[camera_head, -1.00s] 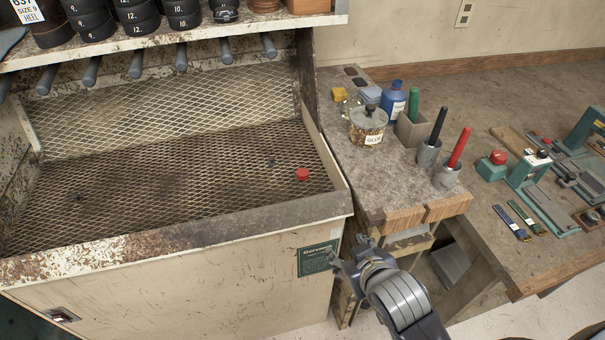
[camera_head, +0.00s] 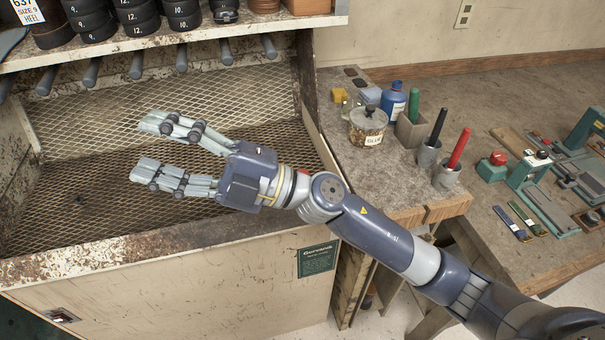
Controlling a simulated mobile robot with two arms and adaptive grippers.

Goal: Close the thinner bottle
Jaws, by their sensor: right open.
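A blue bottle (camera_head: 393,101) with a pale label stands upright at the back of the side bench; I cannot read its label or tell whether its top is capped. The small red cap on the mesh tray (camera_head: 70,190) is mostly or wholly hidden by my right wrist. My right gripper (camera_head: 146,148) is open and empty, over the mesh tray, fingers pointing left, well left of the bottle. My left gripper is not in view.
A glue jar (camera_head: 367,126), a grey holder with a green marker (camera_head: 413,105), and black (camera_head: 437,127) and red (camera_head: 459,148) markers in cups crowd the side bench (camera_head: 400,180). Several grey rods (camera_head: 136,65) hang below the shelf above the tray. The tray's left part is clear.

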